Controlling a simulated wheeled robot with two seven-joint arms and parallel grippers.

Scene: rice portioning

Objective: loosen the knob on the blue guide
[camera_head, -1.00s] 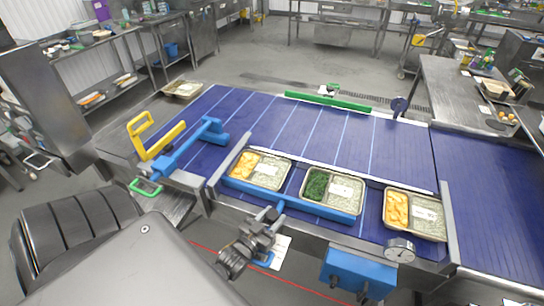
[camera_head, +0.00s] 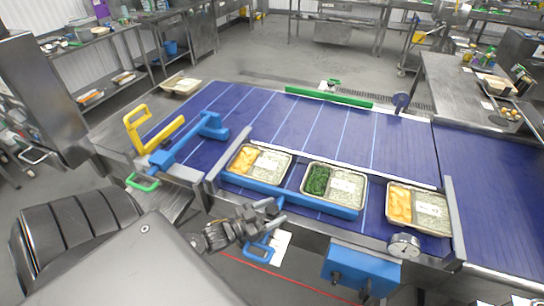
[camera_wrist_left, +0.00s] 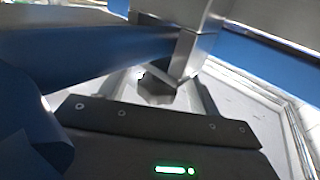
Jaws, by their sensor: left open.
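The blue guide (camera_head: 330,203) is a long bar along the near edge of the conveyor, in front of the food trays. My left gripper (camera_head: 279,211) is open at the guide's near side, around where its stem was visible earlier. In the left wrist view a dark faceted piece (camera_wrist_left: 157,91), possibly the knob, sits under a grey metal block (camera_wrist_left: 192,45), beyond my dark gripper body. A blurred blue bar (camera_wrist_left: 100,58) crosses there. I cannot tell whether the fingers touch the knob. My right gripper is not in view.
Trays of food (camera_head: 256,163) stand on the blue conveyor (camera_head: 300,130). A blue box (camera_head: 358,270) and a round dial (camera_head: 404,245) are on the near side at right. A yellow-handled blue fixture (camera_head: 185,143) stands at left. A green bar (camera_head: 328,97) lines the far edge.

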